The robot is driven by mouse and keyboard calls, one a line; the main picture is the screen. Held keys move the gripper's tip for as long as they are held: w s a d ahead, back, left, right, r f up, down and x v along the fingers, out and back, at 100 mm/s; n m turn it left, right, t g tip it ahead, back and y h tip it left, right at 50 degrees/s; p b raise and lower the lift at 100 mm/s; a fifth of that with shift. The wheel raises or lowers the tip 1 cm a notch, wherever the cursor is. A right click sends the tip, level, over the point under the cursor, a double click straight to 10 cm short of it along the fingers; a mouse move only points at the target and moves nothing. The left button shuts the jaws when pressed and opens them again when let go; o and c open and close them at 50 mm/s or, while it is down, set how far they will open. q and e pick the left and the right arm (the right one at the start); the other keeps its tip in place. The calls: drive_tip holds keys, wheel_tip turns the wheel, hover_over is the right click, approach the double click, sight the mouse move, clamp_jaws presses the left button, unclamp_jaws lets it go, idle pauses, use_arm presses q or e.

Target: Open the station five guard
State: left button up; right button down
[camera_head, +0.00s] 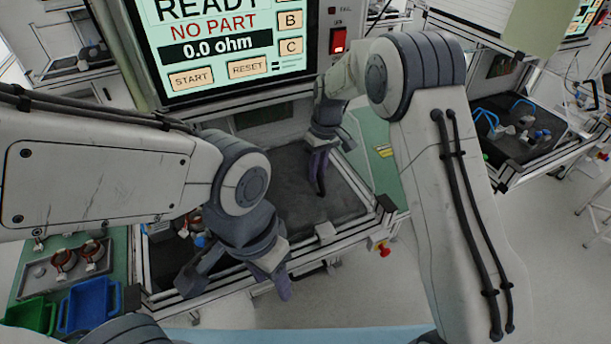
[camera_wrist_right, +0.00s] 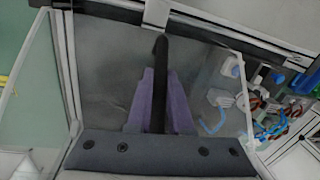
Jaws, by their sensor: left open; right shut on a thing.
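My right gripper (camera_head: 318,172) reaches down over the dark bed of the station (camera_head: 290,200) below the big screen. In the right wrist view its purple fingers (camera_wrist_right: 160,105) are shut on a dark upright bar (camera_wrist_right: 160,62), which looks like the guard's handle. A clear, framed panel (camera_wrist_right: 108,80), seemingly the guard, lies beyond the fingers; its exact position is hard to tell. My left gripper (camera_head: 236,284) is open and empty at the station's front left edge, with its fingers well apart. My left arm hides part of the station's bed.
The screen (camera_head: 215,45) reads READY, NO PART, 0.0 ohm. A red switch (camera_head: 338,40) is beside it. A blue bin (camera_head: 92,303), a green bin (camera_head: 30,314) and a tray with copper-coloured parts (camera_head: 40,275) stand at left. A red knob (camera_head: 384,250) sits at the front right. Another station (camera_head: 515,130) stands right.

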drive_tip(key=shift+w+d+r, duration=0.1)
drive_tip(key=shift+w+d, duration=0.15)
drive_tip(key=c, duration=0.8)
unclamp_jaws()
drive_tip(key=shift+s, duration=0.1)
drive_tip(key=shift+c, duration=0.2)
wheel_tip(320, 180, up, 10)
drive_tip(key=d+b, duration=0.1)
drive_tip(key=b, duration=0.1)
drive_tip(key=shift+w+r+b, duration=0.15)
drive_tip(key=shift+w+b, duration=0.2)
drive_tip(key=shift+d, duration=0.1)
